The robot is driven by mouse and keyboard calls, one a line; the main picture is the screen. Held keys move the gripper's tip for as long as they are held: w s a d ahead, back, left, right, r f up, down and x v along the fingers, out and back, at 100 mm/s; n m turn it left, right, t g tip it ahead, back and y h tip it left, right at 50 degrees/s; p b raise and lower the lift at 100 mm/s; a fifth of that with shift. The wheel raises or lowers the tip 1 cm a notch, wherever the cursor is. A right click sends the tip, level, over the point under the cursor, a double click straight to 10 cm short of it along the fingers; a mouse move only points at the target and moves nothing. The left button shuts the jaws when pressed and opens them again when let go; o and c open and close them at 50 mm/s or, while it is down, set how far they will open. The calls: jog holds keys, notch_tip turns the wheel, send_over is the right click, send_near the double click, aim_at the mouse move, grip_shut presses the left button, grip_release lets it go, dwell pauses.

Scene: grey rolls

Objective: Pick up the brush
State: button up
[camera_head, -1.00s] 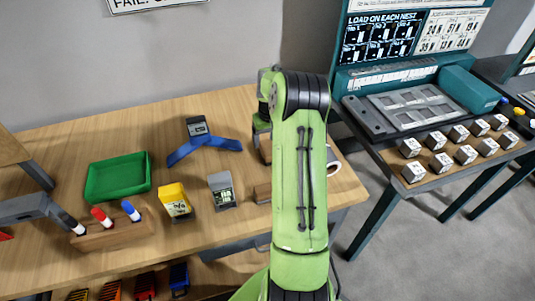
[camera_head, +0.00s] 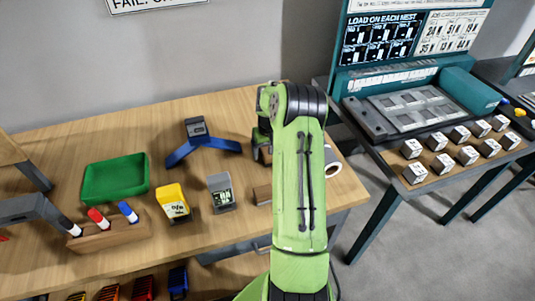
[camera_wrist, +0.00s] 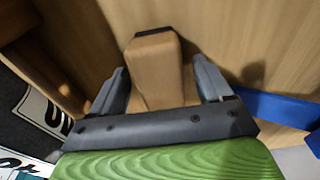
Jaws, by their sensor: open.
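The brush (camera_wrist: 155,65) looks like a tapered wooden block with a dark strip at its far end in the wrist view. It lies on the wooden table (camera_wrist: 240,30). My gripper (camera_wrist: 160,75) is open, with one grey finger on each side of the block and a visible gap at both sides. In the head view a small wooden piece (camera_head: 262,194) shows just left of my arm, probably the same brush, partly hidden.
A grey block with a screen (camera_head: 221,193) and a yellow one (camera_head: 173,203) stand left of the brush.

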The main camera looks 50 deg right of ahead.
jog(key=c, duration=1.1)
notch_tip(320, 180, up, 11)
jog(key=shift+f+p, duration=0.2)
jog(key=shift+p, duration=1.05)
jog(key=o, duration=0.4)
jog(key=shift+c, duration=1.2)
jog(key=shift+f, duration=0.15)
